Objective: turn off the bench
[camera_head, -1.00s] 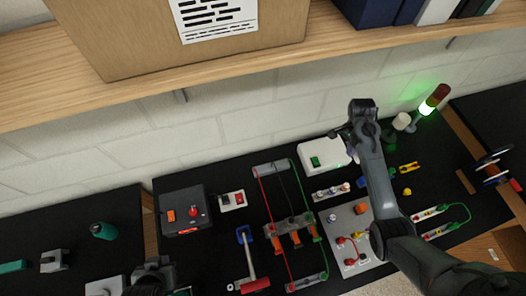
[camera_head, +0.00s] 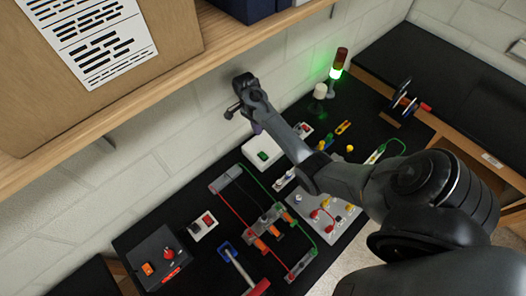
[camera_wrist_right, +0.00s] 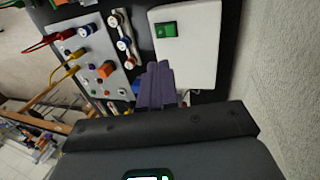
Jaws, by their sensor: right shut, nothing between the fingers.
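The black bench (camera_head: 125,239) holds several electrical parts. A dark box (camera_head: 150,253) with an orange rocker and a red knob (camera_head: 168,253) stands at its left end. The signal tower (camera_head: 338,64) glows green at the back. My right gripper (camera_head: 257,128) is shut and empty, above the bench's back edge by the white box. My left gripper is out of view.
A wooden shelf (camera_head: 215,40) with a carton (camera_head: 100,55) overhangs the bench from the wall. My right arm covers part of the bench's right side.

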